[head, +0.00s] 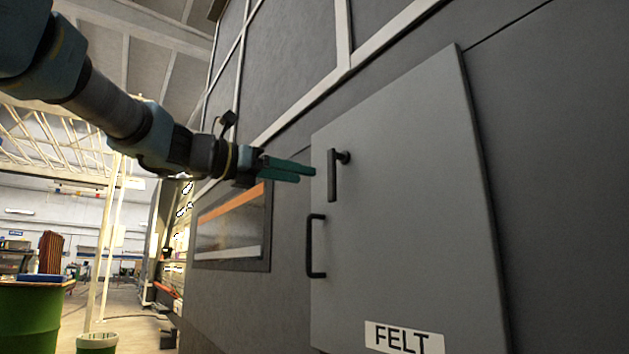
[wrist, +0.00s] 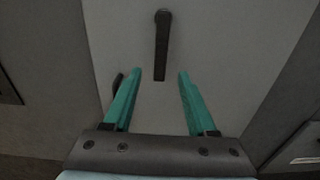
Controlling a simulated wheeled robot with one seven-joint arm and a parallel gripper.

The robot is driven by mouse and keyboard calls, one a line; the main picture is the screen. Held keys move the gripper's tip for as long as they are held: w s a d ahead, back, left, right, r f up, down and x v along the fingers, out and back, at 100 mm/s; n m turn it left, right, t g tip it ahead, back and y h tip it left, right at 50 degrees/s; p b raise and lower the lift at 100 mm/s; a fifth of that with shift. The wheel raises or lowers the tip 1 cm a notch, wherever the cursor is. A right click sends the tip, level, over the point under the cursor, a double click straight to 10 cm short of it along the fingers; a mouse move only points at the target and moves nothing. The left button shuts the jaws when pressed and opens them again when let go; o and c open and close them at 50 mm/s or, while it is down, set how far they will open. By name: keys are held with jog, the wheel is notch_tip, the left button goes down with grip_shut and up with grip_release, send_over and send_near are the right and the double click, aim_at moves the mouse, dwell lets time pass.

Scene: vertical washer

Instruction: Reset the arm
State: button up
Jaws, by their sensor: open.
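My gripper (head: 289,170) has two teal fingers and extends from my arm at the upper left of the head view. In the wrist view my gripper (wrist: 159,75) is open, with nothing between its fingers. The grey panel door (head: 405,215) marked FELT looks closed. Its black lever handle (head: 333,177) hangs vertically, just right of my fingertips in the head view. In the wrist view the lever (wrist: 162,45) is beyond the fingertips, apart from them. A black pull handle (head: 314,246) is lower on the door's left edge; it is partly hidden behind the left finger in the wrist view.
The large dark machine wall (head: 285,75) surrounds the door. A window with an orange stripe (head: 232,228) is left of it. A green barrel (head: 33,315) and a smaller green bin (head: 97,343) stand at the lower left. Open floor lies between them and the machine.

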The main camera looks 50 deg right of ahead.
jog(key=shift+v, duration=0.85)
